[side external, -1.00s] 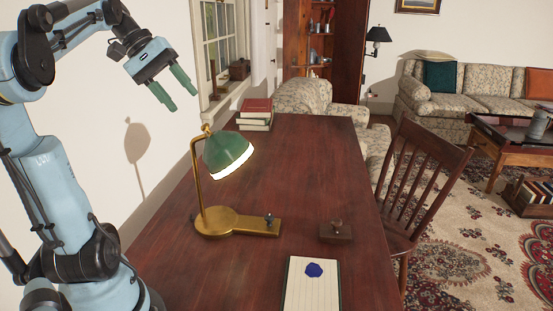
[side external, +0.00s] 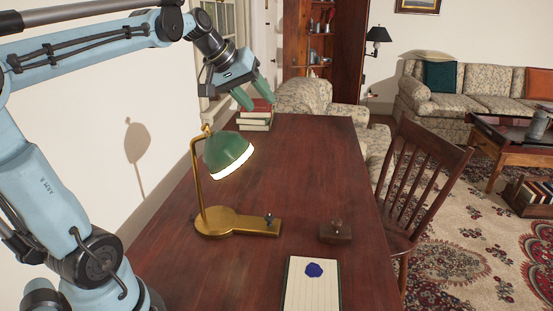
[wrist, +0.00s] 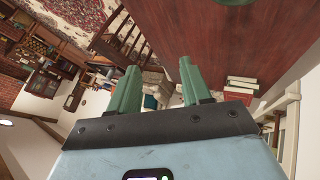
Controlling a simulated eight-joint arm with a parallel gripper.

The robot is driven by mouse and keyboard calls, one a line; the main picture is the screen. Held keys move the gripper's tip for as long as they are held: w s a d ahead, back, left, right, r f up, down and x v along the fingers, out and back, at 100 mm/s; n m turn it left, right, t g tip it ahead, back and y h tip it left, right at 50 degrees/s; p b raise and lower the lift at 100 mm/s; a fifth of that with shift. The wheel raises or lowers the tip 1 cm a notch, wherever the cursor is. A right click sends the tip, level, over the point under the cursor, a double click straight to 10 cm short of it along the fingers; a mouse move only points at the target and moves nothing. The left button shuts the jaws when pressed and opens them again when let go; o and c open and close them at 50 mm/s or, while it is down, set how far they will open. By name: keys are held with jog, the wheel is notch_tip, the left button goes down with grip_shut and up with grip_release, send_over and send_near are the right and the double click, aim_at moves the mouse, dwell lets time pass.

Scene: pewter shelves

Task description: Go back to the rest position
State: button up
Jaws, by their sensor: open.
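My gripper (side external: 256,99) is open and empty, raised above the far left part of the desk. In the side view its green fingers point down and right, in front of the stack of books (side external: 256,124). In the wrist view the two green fingers (wrist: 155,83) stand apart with nothing between them. The desk's bare wooden top (side external: 300,170) lies below, and it fills the upper right of the wrist view (wrist: 220,30).
A lit brass lamp with a green shade (side external: 228,155) stands on the desk's left side. A small dark wooden block with a knob (side external: 336,232) and a notepad with a blue blob (side external: 312,290) lie nearer. A wooden chair (side external: 425,175) stands at the right. The desk's middle is clear.

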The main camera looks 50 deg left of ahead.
jog(key=d+f+m+t, duration=0.1)
jog(key=d+f+m, duration=0.1)
jog(key=d, duration=0.4)
jog(key=d+f+m+t, duration=0.1)
jog(key=d+f+m, duration=0.15)
jog(key=d, duration=0.35)
jog(key=s+d+f+m+g, duration=0.2)
jog(key=s+f+m, duration=0.1)
jog(key=s+f, duration=0.6)
notch_tip(320, 180, down, 2)
jog(key=shift+s+d+f+g, duration=0.1)
jog(key=shift+s+d+g, duration=0.2)
jog(key=shift+s+g, duration=0.1)
